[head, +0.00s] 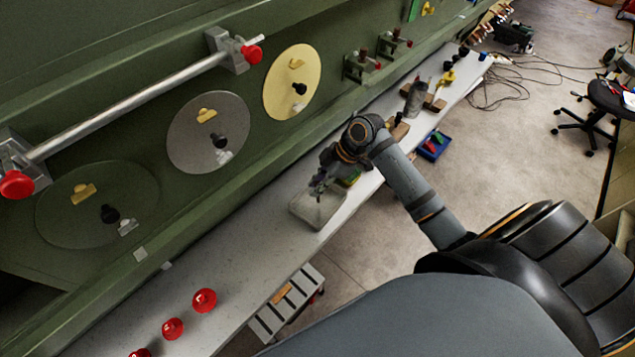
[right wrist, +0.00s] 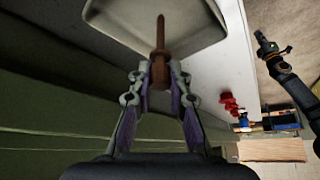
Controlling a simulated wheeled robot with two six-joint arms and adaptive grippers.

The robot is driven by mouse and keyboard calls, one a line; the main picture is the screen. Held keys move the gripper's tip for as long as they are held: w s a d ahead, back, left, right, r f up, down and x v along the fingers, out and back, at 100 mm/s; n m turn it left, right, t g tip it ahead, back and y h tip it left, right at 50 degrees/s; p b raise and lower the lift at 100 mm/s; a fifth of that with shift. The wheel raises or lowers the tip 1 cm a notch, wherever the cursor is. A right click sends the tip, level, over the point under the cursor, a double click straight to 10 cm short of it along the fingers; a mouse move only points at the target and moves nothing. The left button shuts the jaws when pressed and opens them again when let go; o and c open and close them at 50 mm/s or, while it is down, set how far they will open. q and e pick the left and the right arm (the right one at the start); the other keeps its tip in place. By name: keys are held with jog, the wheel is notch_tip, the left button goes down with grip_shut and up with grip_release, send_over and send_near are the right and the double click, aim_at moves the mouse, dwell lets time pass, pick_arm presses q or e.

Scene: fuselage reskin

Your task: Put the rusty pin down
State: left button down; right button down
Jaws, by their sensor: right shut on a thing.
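My right gripper (head: 320,184) is over the shallow pale tray (head: 318,210) on the bench. In the right wrist view its fingers (right wrist: 160,75) are shut on the rusty pin (right wrist: 160,48), a brown pin with a thick collar and a thin shank pointing away from the gripper. The shank overlaps the tray (right wrist: 112,37) in that view; I cannot tell whether it touches. The pin is too small to make out in the head view. Another gripper, seemingly my left (right wrist: 268,48), shows at the right of the wrist view, its jaws unclear.
The long bench (head: 250,245) runs along the green fuselage panel (head: 120,115) with its round plates and metal bar (head: 130,105). Several red knobs (head: 204,300) stand at the near end. A blue bin (head: 433,148) is beyond my arm. The bench between knobs and tray is clear.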

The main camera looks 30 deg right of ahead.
jog(key=shift+f, duration=0.6)
pick_arm(q)
jog(key=shift+r, duration=0.3)
pick_arm(e)
jog(key=c, duration=1.3)
grip_release()
jog(key=shift+r, duration=0.2)
jog(key=shift+d+r, duration=0.2)
jog(key=shift+d, duration=0.05)
pick_arm(q)
jog(key=shift+w+f+b, duration=0.1)
jog(key=shift+f+b, duration=1.2)
jog(key=shift+b, duration=0.05)
pick_arm(e)
jog(key=shift+v, duration=5.7)
